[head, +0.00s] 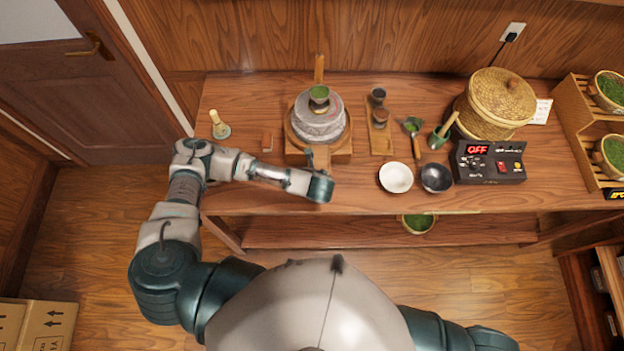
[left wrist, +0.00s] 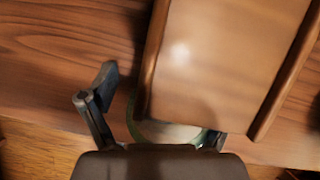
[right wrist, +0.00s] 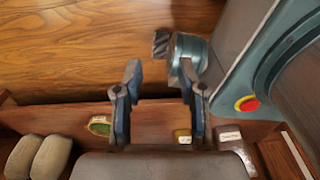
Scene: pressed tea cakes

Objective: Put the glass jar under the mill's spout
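The mill (head: 320,118) stands on the table with a cup of green leaf on top. Its wooden spout (head: 321,158) points to the table's front edge; in the left wrist view the spout (left wrist: 225,55) covers much of the picture. Part of the glass jar (left wrist: 168,131), with a greenish rim, shows below the spout's end; the rest is hidden beneath it. My left gripper (head: 319,188) is at the spout's end, its fingers (left wrist: 160,108) wide apart around the jar, with a gap at the left finger. The spout hides the right fingertip. My right gripper (right wrist: 160,85) is open and empty, away from the table.
A white bowl (head: 396,178) and a dark bowl (head: 436,178) stand right of the spout. A control box reading OFF (head: 490,162) and a lidded basket (head: 497,103) stand further right. A whisk (head: 219,125) stands left. The table's front left is partly under my arm.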

